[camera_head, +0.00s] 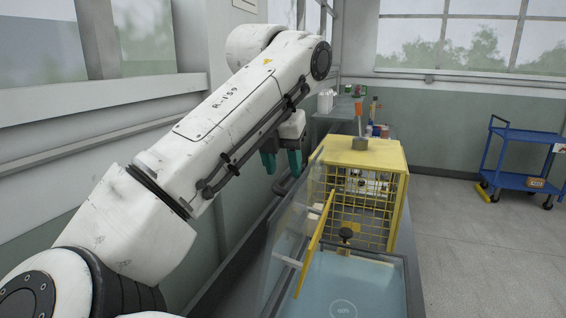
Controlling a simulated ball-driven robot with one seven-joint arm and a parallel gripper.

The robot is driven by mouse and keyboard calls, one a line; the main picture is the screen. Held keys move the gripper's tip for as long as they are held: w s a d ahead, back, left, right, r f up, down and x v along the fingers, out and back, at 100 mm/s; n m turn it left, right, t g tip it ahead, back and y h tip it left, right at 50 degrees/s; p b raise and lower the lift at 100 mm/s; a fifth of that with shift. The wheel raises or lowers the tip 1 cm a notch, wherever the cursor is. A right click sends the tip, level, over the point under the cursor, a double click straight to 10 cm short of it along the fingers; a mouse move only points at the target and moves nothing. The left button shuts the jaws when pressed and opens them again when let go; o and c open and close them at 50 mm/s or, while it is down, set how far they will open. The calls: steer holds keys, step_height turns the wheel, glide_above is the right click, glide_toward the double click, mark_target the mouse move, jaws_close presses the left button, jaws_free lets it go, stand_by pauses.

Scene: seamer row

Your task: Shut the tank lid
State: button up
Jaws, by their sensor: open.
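The tank (408,287) stands at the bottom centre, with a dark rim around pale blue contents and a round mark. A clear panel that looks like its lid (283,245) stands tilted up along the tank's left side, so the tank's top is open. My gripper (281,162), with green fingers, points down above and beyond the panel's far end. Its fingers are apart with nothing seen between them. I cannot tell its exact distance from the panel.
A yellow mesh cage (398,160) stands right behind the tank, its yellow-framed door (316,243) swung out toward the tank. Bottles and jars stand behind.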

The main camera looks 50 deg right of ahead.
steer(key=shift+d+f, duration=0.15)
steer(key=shift+f, duration=0.2)
steer(key=shift+c, duration=0.2)
jaws_close()
